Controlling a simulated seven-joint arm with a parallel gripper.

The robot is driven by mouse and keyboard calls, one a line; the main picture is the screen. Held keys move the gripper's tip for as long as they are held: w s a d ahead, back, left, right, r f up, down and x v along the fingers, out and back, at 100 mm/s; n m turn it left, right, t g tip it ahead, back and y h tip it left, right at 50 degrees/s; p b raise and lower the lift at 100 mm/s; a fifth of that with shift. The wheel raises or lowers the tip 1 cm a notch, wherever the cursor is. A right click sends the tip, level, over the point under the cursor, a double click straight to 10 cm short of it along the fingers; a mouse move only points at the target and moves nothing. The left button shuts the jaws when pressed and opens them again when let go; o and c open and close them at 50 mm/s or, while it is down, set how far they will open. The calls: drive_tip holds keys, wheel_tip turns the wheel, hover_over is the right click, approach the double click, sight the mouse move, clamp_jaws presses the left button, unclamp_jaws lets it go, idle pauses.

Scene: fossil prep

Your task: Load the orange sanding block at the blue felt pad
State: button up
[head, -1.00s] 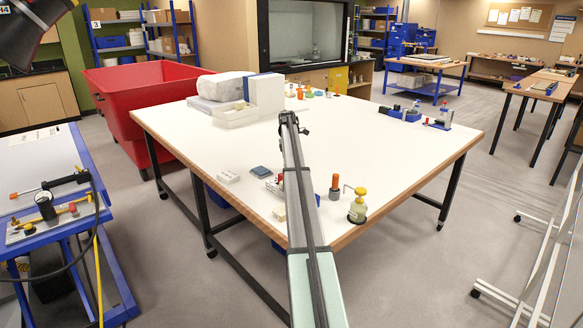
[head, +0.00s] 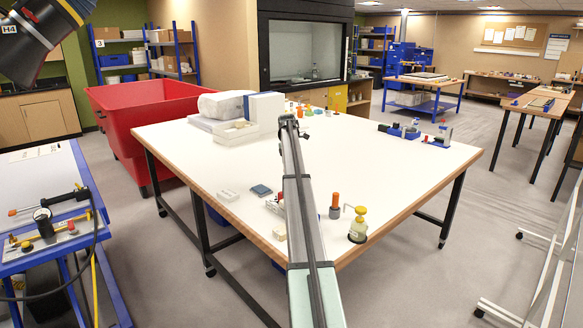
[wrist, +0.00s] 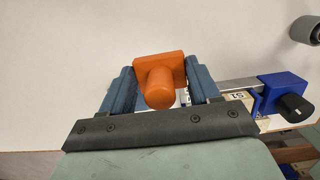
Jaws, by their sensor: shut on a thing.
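In the wrist view my gripper (wrist: 160,88) has its two blue-grey fingers closed on the orange sanding block (wrist: 174,61). The block has a flat square plate and a rounded knob that faces the camera. I cannot make out the fingers or the held block in the head view, where my arm reaches across the table. The pad is not seen in the wrist view.
An orange-topped container (head: 335,206) and a yellow-topped bottle (head: 358,226) stand right of my arm. A white block (head: 228,194) lies left of the pad. A blue clamp (wrist: 280,94) with a black knob is right of my gripper. The table's right middle is clear.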

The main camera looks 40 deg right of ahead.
drive_tip(key=n, duration=0.1)
approach(262, 188)
drive_tip(key=shift+d+r+m, duration=0.35)
drive_tip(key=shift+d+m, duration=0.1)
drive_tip(key=shift+m, duration=0.05)
drive_tip(key=shift+f, duration=0.1)
drive_tip(key=shift+f, duration=2.9)
drive_tip(key=shift+f, duration=0.55)
wheel_tip(262, 188, up, 7)
idle(1.0)
idle(0.6)
